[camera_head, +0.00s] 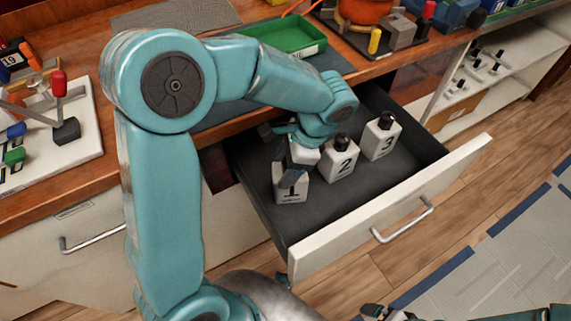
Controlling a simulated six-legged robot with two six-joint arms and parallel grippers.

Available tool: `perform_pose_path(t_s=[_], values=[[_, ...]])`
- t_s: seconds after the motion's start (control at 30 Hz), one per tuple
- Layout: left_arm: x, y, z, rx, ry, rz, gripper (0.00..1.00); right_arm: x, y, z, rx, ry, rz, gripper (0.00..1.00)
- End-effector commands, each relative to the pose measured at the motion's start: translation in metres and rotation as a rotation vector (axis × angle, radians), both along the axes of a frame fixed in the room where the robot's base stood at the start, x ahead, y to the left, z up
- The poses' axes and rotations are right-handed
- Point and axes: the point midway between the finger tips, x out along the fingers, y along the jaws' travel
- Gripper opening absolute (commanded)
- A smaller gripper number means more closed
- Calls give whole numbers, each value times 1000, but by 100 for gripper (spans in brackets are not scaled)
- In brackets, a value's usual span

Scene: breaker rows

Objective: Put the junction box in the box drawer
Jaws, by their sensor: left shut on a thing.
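The open drawer (318,252) has a white front and a dark inside. In it stand white boxes with black tops, marked 2 (339,165) and 3 (381,140). A white box marked 1 (291,188) is at the drawer's left, slightly tilted, its top hidden by my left gripper. My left gripper (297,152) reaches down into the drawer over this box and appears shut on it; the fingertips are mostly hidden. Whether the box touches the drawer floor is unclear. Part of what seems my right gripper (384,313) shows at the bottom edge, its jaws unclear.
The wooden worktop carries a green tray (287,38), an orange round thing (364,10), a yellow piece (374,41) and a white board with coloured knobs (60,140). A closed drawer handle (94,238) is at left. Open shelves (500,65) stand at right. The drawer's front right part is clear.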

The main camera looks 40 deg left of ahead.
Motion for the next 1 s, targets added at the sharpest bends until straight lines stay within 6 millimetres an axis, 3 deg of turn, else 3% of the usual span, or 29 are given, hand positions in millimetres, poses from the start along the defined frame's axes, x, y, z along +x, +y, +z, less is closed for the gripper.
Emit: perform_pose_path(t_s=[0.1,0.13,0.2,0.57,1.0], values=[[0,0,-3,0,0,1,0,0,0,-2,0,0,0,100],[0,0,-4,0,0,0,69,0,0,-2,0,0,0,100],[0,0,-3,0,0,0,91,0,0,-2,0,0,0,100],[1,0,3,0,-1,0,91,0,0,2,0,0,0,100],[26,-25,89,-2,-4,-1,91,0,0,27,0,0,0,100]])
